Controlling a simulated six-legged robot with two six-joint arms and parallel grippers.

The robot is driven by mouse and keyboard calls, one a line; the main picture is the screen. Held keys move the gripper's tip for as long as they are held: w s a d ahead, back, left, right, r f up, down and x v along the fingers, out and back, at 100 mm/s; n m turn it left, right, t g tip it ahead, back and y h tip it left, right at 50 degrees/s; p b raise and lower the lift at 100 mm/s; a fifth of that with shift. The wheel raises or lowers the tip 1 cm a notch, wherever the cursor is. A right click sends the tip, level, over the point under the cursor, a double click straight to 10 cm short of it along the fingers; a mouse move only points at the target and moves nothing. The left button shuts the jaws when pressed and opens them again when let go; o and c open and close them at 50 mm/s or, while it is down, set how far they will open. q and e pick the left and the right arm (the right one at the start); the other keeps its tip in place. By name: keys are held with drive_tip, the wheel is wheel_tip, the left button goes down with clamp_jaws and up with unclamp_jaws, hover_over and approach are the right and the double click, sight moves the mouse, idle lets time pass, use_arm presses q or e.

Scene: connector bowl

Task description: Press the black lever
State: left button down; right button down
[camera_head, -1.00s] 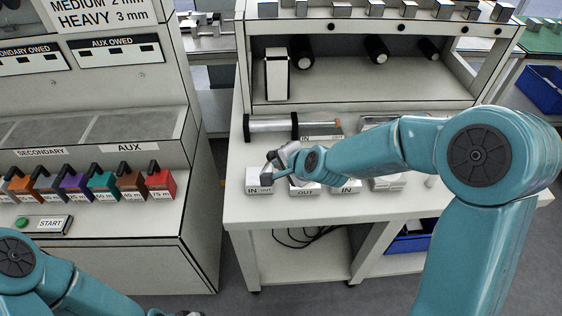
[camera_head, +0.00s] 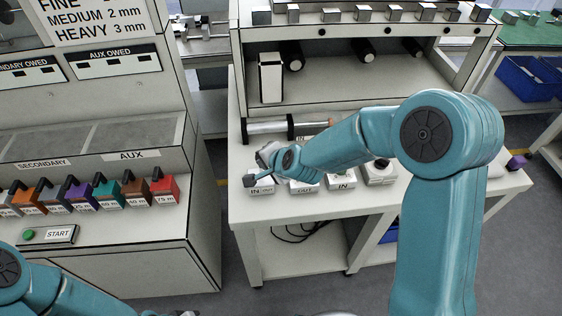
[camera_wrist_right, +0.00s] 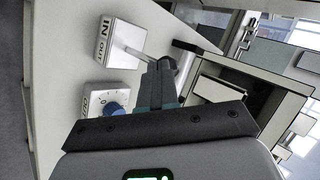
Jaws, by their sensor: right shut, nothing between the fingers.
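My right gripper (camera_head: 253,180) is shut and empty, over the white IN/OUT box (camera_head: 262,189) on the work table. In the right wrist view its closed fingers (camera_wrist_right: 158,80) reach toward the same IN/OUT box (camera_wrist_right: 118,43). A thin pale rod runs from that box to near the fingertips; whether they touch cannot be told. I cannot make out a black lever for certain; the gripper and wrist cover part of the box in the head view.
A white OUT box (camera_head: 304,187) and another IN box (camera_head: 341,182) stand to the right. In the right wrist view a box with a blue knob (camera_wrist_right: 117,108) is beside the fingers. A silver cylinder (camera_head: 268,127) with black rings lies behind. Coloured blocks line the left console.

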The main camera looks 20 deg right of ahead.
drive_tip(key=a, duration=0.1)
drive_tip(key=w+a, duration=0.1)
drive_tip(key=a, duration=0.1)
drive_tip(key=shift+f, duration=0.1)
drive_tip(key=shift+p, duration=0.3)
drive_tip(key=shift+r+p, duration=0.65)
drive_tip(key=shift+r, duration=0.2)
